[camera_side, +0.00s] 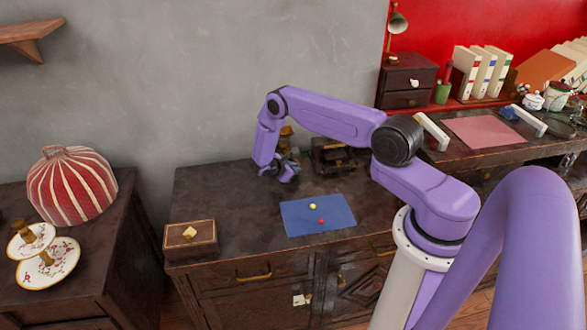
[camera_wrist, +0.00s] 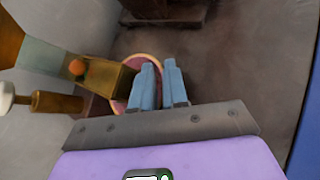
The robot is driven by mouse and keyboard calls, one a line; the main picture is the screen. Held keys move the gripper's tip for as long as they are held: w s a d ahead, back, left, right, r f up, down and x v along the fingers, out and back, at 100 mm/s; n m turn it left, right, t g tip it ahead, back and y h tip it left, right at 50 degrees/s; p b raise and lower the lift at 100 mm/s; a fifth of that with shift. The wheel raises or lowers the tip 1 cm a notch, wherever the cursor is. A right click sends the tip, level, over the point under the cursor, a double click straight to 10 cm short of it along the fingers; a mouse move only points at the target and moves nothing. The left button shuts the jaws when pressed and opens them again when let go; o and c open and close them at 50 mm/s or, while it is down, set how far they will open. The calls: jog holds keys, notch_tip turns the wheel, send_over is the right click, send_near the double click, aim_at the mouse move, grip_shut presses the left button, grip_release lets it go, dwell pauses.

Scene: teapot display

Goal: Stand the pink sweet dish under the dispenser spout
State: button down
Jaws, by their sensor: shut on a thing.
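The pink sweet dish (camera_wrist: 138,63) shows in the wrist view as a pink round with a pale rim, partly hidden by a brass block and my fingers. My gripper (camera_wrist: 161,66) has its two blue fingers close together at the dish's right edge, shut on it. A brass fitting (camera_wrist: 103,77) with an orange knob, apparently the dispenser, reaches over the dish's left part. Whether the dish is directly below its spout I cannot tell. In the side view my gripper (camera_side: 282,176) is low at the cabinet's back, beside the brass fitting (camera_side: 287,134); the dish is not clear there.
A dark box-like stand (camera_side: 333,156) is right of my gripper. A blue mat (camera_side: 300,227) with a yellow and a red ball lies in front. A wooden box (camera_side: 190,239) sits at the front left. The dark cabinet top between the wooden box and my gripper is clear.

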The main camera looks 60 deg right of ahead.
jog(key=shift+f, duration=0.1)
jog(key=c, duration=1.1)
grip_release()
jog(key=shift+w, duration=0.2)
